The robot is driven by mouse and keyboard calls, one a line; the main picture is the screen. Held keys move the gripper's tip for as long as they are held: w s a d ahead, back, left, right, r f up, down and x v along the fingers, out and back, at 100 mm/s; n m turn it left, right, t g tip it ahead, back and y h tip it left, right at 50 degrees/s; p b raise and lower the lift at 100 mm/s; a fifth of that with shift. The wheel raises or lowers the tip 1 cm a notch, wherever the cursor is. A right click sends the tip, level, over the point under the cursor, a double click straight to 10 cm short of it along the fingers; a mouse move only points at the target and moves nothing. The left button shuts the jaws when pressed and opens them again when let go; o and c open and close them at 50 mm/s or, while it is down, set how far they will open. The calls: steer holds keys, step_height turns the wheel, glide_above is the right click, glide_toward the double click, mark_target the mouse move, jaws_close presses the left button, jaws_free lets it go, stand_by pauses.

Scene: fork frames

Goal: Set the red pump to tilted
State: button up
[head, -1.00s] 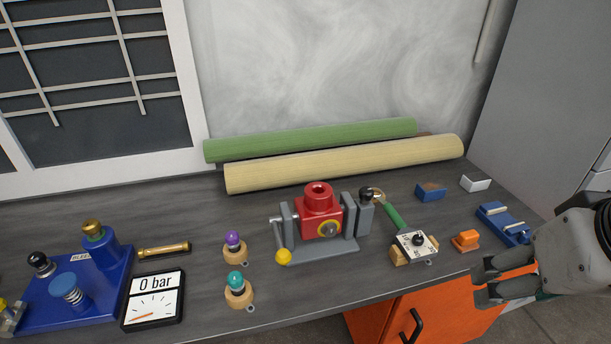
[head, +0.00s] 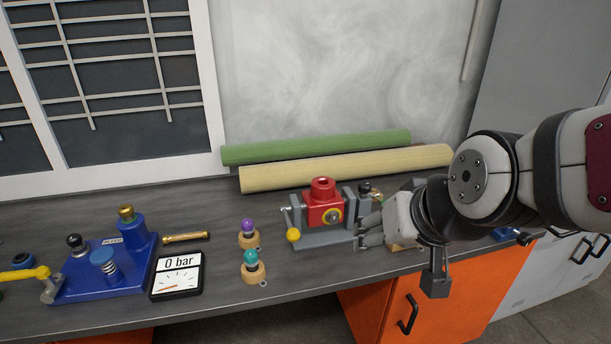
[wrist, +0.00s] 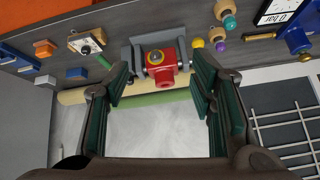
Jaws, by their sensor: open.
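The red pump (head: 325,209) is a red block with a round top port and a yellow dial, held between grey uprights on a grey stand (head: 322,241). It looks upright. My gripper (head: 371,231) is open and empty, just right of the stand in the head view; contact cannot be told. In the wrist view the red pump (wrist: 165,66) shows upside down beyond and between my open fingers (wrist: 159,90).
Left are a blue pump unit (head: 95,268), a 0 bar gauge (head: 177,276), a brass cylinder (head: 186,237), and wooden bases with a purple knob (head: 247,226) and a teal knob (head: 251,257). Green (head: 320,147) and cream rolls (head: 300,173) lie along the wall behind.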

steer(key=w+a+f+t+b, duration=0.3)
steer(key=w+a+f+t, duration=0.1)
steer(key=w+a+f, duration=0.7)
steer(key=n+t+b, duration=0.2)
steer(key=t, duration=0.5)
glide_toward(293, 241)
steer(key=w+b, duration=0.1)
steer(key=w, duration=0.1)
steer(key=w+b, duration=0.1)
steer(key=w, duration=0.1)
steer(key=shift+a+r+b, duration=0.25)
steer(key=shift+a+b, duration=0.05)
steer(key=shift+b, duration=0.05)
steer(key=w+b, duration=0.1)
steer(key=b, duration=0.3)
steer(key=shift+w, duration=0.25)
steer(key=shift+w+a+b, duration=0.1)
steer(key=shift+w+b, duration=0.1)
steer(key=shift+b, duration=0.75)
steer(key=b, duration=0.5)
steer(key=shift+w, duration=0.15)
